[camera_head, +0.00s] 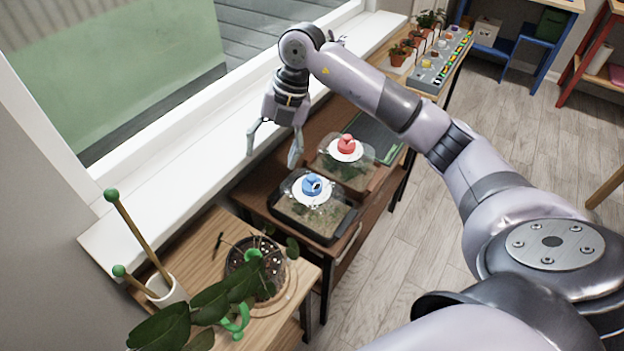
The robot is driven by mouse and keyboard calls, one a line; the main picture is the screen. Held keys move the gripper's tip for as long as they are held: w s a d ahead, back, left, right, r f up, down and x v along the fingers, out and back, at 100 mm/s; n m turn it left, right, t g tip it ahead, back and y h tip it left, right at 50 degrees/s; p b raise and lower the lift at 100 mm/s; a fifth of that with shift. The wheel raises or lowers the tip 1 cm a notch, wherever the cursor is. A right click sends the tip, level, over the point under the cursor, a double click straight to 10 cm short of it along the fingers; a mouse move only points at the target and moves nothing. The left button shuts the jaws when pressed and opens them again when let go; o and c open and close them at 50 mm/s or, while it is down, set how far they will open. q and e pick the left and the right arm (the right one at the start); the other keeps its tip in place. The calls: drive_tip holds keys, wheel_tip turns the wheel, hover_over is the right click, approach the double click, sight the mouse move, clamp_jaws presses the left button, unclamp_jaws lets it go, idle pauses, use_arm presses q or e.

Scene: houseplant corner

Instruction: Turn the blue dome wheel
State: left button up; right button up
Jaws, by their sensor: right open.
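The blue dome wheel (311,185) sits on a white disc on top of a clear-lidded dark tray (325,238) that stands on the dark wooden bench. A matching red wheel (346,144) sits on a second clear-lidded tray just behind it. My right gripper (273,160) hangs above and to the left of the blue wheel, near the window sill. Its two fingers are spread wide and nothing shows between them. The right finger is near the blue wheel in the picture; I see no clear contact. My left gripper is not in view.
In front, a wooden table (205,240) holds a potted plant (262,275), leaves and a white cup (166,292) with green-tipped sticks. The window sill (175,185) runs along the left. Further back stand small pots (402,52) and a grey panel (440,62). The floor at right is open.

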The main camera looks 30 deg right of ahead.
sight(312, 176)
drive_tip(key=d+r+m+g+h, duration=0.15)
drive_tip(key=d+h, duration=0.25)
drive_tip(key=d, duration=0.5)
drive_tip(key=shift+m+t, duration=0.25)
drive_tip(key=shift+m, duration=0.2)
drive_tip(key=f, duration=0.5)
drive_tip(key=f+p, duration=0.1)
drive_tip(key=f, duration=0.5)
drive_tip(key=s+f+p, duration=0.1)
drive_tip(key=f, duration=0.4)
drive_tip(key=shift+d+f, duration=0.15)
drive_tip(key=shift+f, duration=0.05)
drive_tip(key=c, duration=1.2)
drive_tip(key=shift+o, duration=0.2)
